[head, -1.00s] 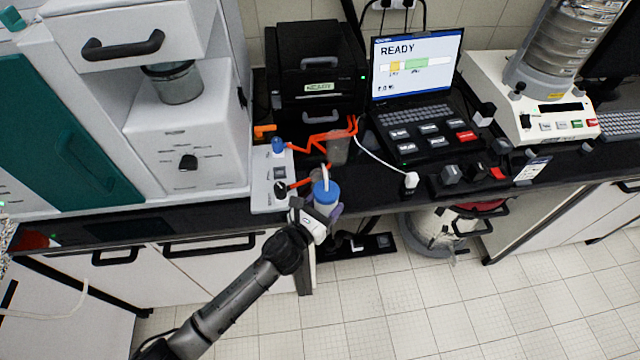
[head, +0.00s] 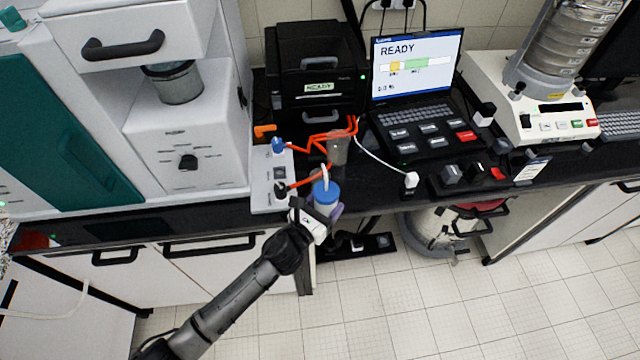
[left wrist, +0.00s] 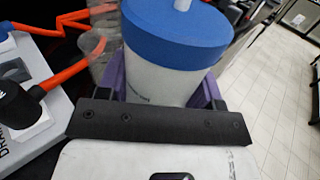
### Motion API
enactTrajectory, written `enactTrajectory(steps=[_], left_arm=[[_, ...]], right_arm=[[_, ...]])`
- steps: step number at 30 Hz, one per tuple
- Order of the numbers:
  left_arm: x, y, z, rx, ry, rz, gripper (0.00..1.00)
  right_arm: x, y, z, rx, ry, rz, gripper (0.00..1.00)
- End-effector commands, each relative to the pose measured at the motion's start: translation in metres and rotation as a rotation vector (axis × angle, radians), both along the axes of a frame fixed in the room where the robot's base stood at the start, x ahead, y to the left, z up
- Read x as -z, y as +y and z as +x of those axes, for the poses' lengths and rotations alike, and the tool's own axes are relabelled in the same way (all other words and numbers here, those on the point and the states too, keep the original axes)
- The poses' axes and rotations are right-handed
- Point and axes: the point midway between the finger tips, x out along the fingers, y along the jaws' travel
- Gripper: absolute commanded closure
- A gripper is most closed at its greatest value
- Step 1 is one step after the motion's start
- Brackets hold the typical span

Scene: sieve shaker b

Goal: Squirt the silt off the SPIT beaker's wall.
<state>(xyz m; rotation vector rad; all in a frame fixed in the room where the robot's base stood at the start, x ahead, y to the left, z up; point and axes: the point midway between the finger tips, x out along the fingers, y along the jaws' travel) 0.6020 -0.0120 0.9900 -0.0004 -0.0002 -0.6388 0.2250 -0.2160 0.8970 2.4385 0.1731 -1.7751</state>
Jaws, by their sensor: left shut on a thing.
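My left gripper (head: 322,215) is shut on a wash bottle (head: 325,198) with a blue cap and a pale spout, held upright at the bench's front edge. In the left wrist view the bottle (left wrist: 160,80) sits between the purple fingers, its blue cap filling the top. A clear greyish beaker (head: 338,150) stands just behind the bottle on the bench. It shows partly behind the bottle in the left wrist view (left wrist: 98,52). I cannot read a label on it or make out silt on its wall. My right gripper is not in view.
Orange tubing (head: 318,142) runs around the beaker from a white valve panel (head: 268,182) at its left. A laptop (head: 415,70) reading READY stands behind to the right, with a black printer (head: 315,75) at the back. A sieve shaker (head: 540,105) stands far right.

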Motion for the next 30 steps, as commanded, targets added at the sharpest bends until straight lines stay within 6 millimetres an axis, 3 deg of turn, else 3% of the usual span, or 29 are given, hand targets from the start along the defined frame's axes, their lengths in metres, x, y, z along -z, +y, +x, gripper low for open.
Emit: enactTrajectory(steps=[14, 30], left_arm=[[-0.005, 0.0, 0.0, 0.0, -0.002, 0.0, 0.48], [-0.05, 0.0, 0.0, 0.001, -0.002, 0.0, 0.48]], right_arm=[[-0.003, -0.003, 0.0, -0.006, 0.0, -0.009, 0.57], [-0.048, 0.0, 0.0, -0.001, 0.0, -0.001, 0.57]])
